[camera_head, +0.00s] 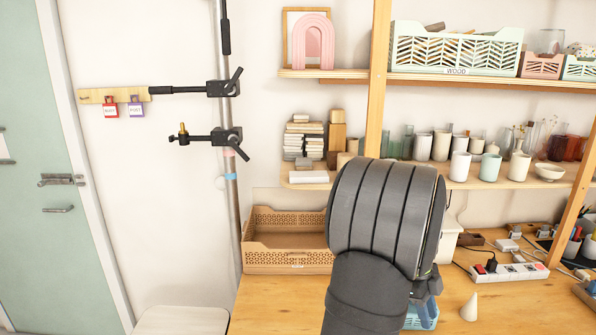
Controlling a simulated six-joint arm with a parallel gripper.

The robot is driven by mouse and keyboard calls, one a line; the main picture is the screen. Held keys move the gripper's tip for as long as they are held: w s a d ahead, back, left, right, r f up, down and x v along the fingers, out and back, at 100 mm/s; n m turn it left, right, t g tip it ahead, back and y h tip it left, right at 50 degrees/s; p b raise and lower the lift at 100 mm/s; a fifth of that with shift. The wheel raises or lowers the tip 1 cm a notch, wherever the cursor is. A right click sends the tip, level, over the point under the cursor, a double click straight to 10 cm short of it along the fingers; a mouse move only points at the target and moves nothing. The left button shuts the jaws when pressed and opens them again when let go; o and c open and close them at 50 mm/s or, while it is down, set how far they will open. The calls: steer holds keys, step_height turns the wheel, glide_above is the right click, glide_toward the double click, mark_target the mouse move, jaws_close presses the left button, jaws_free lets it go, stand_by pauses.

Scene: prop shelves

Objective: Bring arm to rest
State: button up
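My dark grey arm (385,225) stands large in the middle of the head view, in front of the wooden worktop (275,308). A small blue-grey piece of hardware shows at the arm's lower right edge, partly behind it. It may be part of my gripper, but the fingertips are hidden. I cannot tell whether my gripper is open or holds anything.
A tan open crate (288,268) stands left of the arm. A light blue basket (423,318) is partly hidden behind it. A white cone (469,307) and a power strip (508,273) lie to the right. Shelves behind hold cups (460,166), books and baskets.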

steer(key=x, duration=1.1)
steer(key=shift+s, duration=0.2)
step_height(320, 180, up, 10)
steer(key=w+d+r+n+t+h, duration=0.1)
steer(key=w+d+r+n, duration=0.2)
steer(key=w, duration=0.7)
steer(key=w+d+r+n+t, duration=0.15)
steer(key=w+r+n, duration=0.3)
steer(key=w, duration=0.65)
step_height(320, 180, down, 17)
steer(key=n, duration=0.1)
steer(key=shift+a, duration=0.45)
